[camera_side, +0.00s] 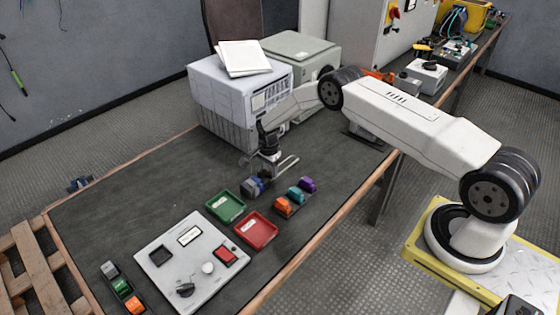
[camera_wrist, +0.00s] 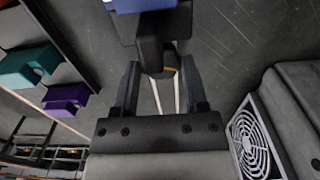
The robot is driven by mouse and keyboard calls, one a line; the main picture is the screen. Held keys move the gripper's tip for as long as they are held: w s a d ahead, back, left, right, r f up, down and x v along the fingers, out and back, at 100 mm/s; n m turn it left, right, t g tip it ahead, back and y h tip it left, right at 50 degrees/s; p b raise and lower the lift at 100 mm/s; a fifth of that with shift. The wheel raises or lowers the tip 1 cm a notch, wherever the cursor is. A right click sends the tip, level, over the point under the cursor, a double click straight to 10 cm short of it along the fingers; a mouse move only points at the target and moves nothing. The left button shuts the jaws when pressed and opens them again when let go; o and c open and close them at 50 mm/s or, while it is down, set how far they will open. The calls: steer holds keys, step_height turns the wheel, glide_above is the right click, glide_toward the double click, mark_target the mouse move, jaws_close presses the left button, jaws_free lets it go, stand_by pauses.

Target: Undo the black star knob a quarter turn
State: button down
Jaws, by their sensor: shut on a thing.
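The black star knob (camera_side: 186,290) sits near the front edge of the light grey panel (camera_side: 180,236) on the table. It is too small to tell which way it points, and it is not in the wrist view. My gripper (camera_side: 265,174) is well away from it, up and to the right in the side view, low over the table. In the wrist view my gripper (camera_wrist: 158,80) is shut on the dark neck of a blue and dark grey piece (camera_wrist: 150,45). This piece (camera_side: 254,187) also shows in the side view. I cannot tell whether it touches the table.
A green tray (camera_side: 241,213) and a red tray (camera_side: 273,236) lie between my gripper and the panel. Orange, teal and purple blocks (camera_side: 295,196) stand to their right. More blocks (camera_side: 121,287) stand left of the panel. A grey cabinet (camera_side: 222,106) is behind my gripper.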

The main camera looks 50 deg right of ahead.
stand_by(0.3)
steer(key=shift+n, duration=1.7)
steer(key=shift+c, duration=1.5)
jaws_free()
steer(key=shift+r, duration=0.1)
steer(key=shift+r, duration=3.45)
